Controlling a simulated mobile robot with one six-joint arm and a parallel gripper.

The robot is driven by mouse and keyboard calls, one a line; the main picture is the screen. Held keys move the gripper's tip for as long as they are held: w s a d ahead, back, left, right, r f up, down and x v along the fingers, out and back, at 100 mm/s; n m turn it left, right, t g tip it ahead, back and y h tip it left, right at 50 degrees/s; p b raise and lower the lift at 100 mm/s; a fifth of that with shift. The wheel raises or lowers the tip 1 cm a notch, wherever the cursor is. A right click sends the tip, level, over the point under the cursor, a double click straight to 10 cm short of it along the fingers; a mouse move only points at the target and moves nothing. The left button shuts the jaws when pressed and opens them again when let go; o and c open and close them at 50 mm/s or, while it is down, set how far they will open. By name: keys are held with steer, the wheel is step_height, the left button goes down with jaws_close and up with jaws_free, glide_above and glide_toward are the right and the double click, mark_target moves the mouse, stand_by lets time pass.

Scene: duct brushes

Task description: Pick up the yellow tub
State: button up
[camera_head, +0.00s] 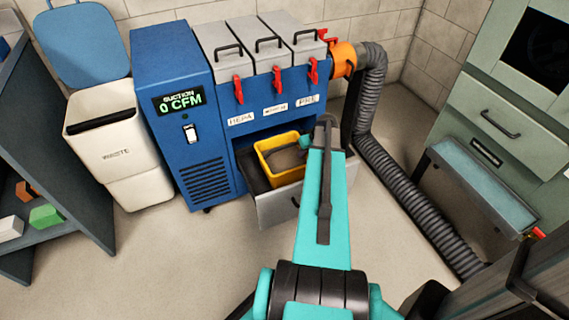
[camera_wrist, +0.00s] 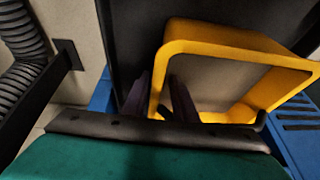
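The yellow tub (camera_head: 268,163) sits in the pulled-out drawer (camera_head: 275,208) under the blue cabinet. Grey-brown material shows inside it. In the wrist view, the tub (camera_wrist: 240,45) fills the upper right, seen from above. My gripper (camera_wrist: 160,98) is at the tub's left wall there. One dark finger is outside the wall and the other inside, with the rim between them. Both fingers look close to the wall, but I cannot tell whether they press on it. In the head view, my arm hides the fingers and part of the tub's right side.
The blue suction cabinet (camera_head: 165,65) stands behind, with red latches and several grey lids. A ribbed grey hose (camera_head: 405,190) runs down to the right. A white waste bin (camera_head: 103,135) stands left. A green bench (camera_head: 485,180) is at right. Floor is clear at front left.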

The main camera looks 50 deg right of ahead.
mark_target(303, 162)
steer(key=b+x, duration=0.1)
steer(key=x, duration=0.3)
steer(key=shift+w+d+f, duration=0.1)
steer(key=shift+f, duration=0.3)
jaws_close()
